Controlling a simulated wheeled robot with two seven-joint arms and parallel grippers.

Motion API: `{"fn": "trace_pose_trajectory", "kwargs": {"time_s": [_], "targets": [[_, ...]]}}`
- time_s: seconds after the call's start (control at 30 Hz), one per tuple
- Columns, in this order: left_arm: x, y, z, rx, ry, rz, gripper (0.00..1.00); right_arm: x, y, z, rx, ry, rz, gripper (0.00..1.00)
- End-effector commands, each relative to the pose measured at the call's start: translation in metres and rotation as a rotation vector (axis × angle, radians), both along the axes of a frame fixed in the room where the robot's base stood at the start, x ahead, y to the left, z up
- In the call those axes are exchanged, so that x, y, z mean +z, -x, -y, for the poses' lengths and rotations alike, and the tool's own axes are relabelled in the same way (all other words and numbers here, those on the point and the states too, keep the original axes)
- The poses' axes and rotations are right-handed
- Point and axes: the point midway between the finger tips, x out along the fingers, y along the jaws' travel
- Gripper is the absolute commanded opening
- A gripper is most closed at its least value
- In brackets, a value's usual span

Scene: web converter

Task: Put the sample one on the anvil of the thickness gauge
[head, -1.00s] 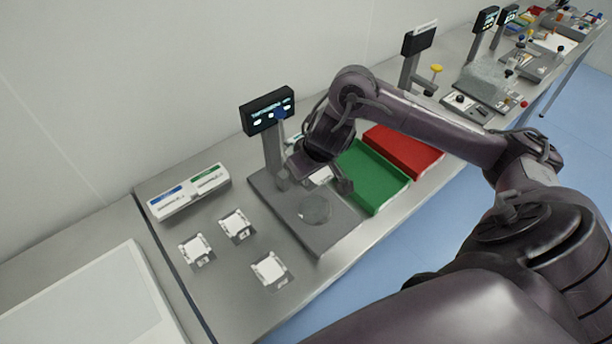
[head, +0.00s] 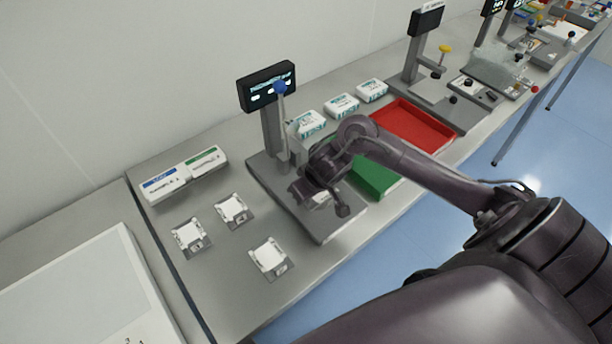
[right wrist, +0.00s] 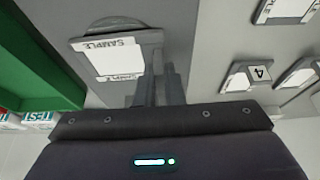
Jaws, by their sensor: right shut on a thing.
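The sample (right wrist: 117,58) is a white square with "SAMPLE" print. My right gripper (right wrist: 158,85) is shut on its edge in the right wrist view. In the head view, my right gripper (head: 328,200) is over the base plate of the thickness gauge (head: 316,226), and a bit of the white sample shows under it. The round anvil (right wrist: 118,22) shows partly behind the sample in the right wrist view. The gripper and sample hide it in the head view. I cannot tell whether the sample touches the anvil. My left gripper is not in view.
Several white pieces on grey holders, such as this one (head: 268,257), stand left of the gauge. The gauge's display post (head: 270,130) with a blue-knobbed lever (head: 281,110) rises behind my gripper. A green tray (head: 375,178) and a red tray (head: 412,124) lie to the right.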

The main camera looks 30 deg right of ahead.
Motion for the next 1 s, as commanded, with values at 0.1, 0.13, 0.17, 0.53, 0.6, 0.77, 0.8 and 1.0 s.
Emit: {"fn": "trace_pose_trajectory", "kwargs": {"time_s": [0.1,0.13,0.17,0.53,0.6,0.77,0.8,1.0], "targets": [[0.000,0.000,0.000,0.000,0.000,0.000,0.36,0.001,0.000,0.000,0.000,0.000,0.001,0.00],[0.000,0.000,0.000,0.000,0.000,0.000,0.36,0.001,0.000,0.000,0.000,0.000,0.001,0.00],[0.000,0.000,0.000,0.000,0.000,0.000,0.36,0.000,0.000,0.000,0.000,0.000,0.000,0.00],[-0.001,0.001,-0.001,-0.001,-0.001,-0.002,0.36,-0.002,0.000,0.000,-0.001,0.000,0.001,0.30],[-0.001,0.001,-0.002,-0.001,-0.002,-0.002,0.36,-0.002,0.000,0.000,-0.001,0.000,0.001,0.30],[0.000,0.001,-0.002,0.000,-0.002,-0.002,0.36,0.000,0.000,0.000,0.000,0.000,0.001,0.30],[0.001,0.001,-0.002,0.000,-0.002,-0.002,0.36,0.003,-0.001,0.000,0.001,0.000,0.002,0.30],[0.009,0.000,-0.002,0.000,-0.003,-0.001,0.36,0.034,0.011,0.001,0.003,0.003,0.005,0.30]]}}
